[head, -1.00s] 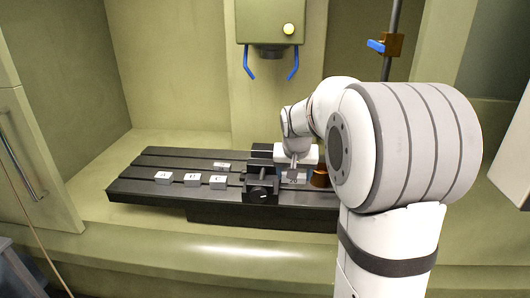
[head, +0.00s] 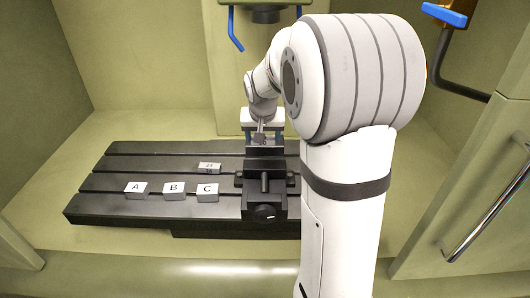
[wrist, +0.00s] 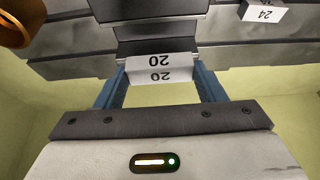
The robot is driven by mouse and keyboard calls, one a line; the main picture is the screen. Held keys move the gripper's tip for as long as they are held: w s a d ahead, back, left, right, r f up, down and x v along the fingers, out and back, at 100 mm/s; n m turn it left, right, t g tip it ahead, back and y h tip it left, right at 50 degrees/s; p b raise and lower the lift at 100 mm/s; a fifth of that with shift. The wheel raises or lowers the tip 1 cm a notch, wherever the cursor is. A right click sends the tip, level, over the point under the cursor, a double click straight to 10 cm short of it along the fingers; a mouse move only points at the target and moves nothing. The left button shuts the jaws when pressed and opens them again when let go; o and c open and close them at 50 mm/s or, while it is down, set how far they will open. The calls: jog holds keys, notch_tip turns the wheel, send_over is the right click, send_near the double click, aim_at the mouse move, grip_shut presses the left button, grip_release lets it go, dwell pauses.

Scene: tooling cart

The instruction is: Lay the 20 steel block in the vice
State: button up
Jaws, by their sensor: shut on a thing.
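My gripper (wrist: 161,82) is shut on the 20 steel block (wrist: 160,70), a pale block with "20" on two faces, between its blue fingers. In the head view my gripper (head: 262,138) is at the back end of the black vice (head: 264,186). The vice also shows in the wrist view (wrist: 150,10), just beyond the block. I cannot tell whether the block touches the vice. In the head view the arm and gripper largely hide the block.
Blocks A (head: 136,190), B (head: 174,191) and C (head: 207,193) sit on the slotted table (head: 100,208) left of the vice. Another block, marked 24 (wrist: 264,13), lies behind them. A brass-coloured round part (wrist: 14,28) shows at the wrist view's upper left.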

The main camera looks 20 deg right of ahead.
jog(key=f, duration=0.7)
jog(key=shift+d+p, duration=0.25)
jog(key=shift+p, duration=0.05)
jog(key=shift+s, duration=0.1)
jog(key=o, duration=0.7)
jog(key=shift+f, duration=0.2)
jog(key=o, duration=0.5)
jog(key=shift+r, duration=0.1)
